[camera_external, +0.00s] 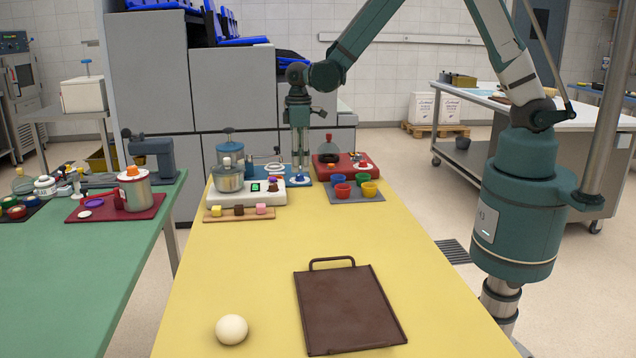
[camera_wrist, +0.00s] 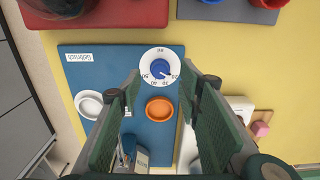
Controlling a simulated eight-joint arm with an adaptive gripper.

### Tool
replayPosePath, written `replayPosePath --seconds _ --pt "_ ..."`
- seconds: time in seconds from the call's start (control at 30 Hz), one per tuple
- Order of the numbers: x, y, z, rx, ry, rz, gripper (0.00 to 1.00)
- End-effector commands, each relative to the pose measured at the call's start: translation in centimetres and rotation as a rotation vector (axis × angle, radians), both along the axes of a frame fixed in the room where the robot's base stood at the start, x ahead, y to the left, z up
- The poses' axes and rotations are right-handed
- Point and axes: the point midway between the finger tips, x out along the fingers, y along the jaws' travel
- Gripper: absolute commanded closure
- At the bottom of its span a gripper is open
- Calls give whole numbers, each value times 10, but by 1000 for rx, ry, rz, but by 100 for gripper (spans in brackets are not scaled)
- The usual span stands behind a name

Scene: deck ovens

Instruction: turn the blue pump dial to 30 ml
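The blue pump dial (camera_wrist: 158,68) is a round blue knob on a white disc with printed numbers, on a blue board (camera_wrist: 110,65). A small pale mark on the knob points to the lower right in the wrist view; the number it meets is too small to read surely. In the external view the white dial disc (camera_external: 299,181) shows under my gripper (camera_external: 300,172). My gripper (camera_wrist: 160,76) points down with its two green fingers apart, one on each side of the dial. I cannot tell whether either finger touches the knob.
An orange ring (camera_wrist: 159,109) and a white ring (camera_wrist: 88,104) sit beside the dial. A red board (camera_external: 358,160) and a grey tray of coloured cups (camera_external: 350,197) stand to the right. A white scale with a pot (camera_external: 229,178) stands left.

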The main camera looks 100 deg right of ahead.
Motion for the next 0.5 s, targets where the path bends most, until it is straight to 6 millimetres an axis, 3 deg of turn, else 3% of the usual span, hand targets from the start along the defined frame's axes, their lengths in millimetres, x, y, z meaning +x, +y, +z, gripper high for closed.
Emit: replayPosePath --seconds 0.2,0.5 --pt "0 0 -24 0 0 0 65" --pt "0 0 -38 0 0 0 65"
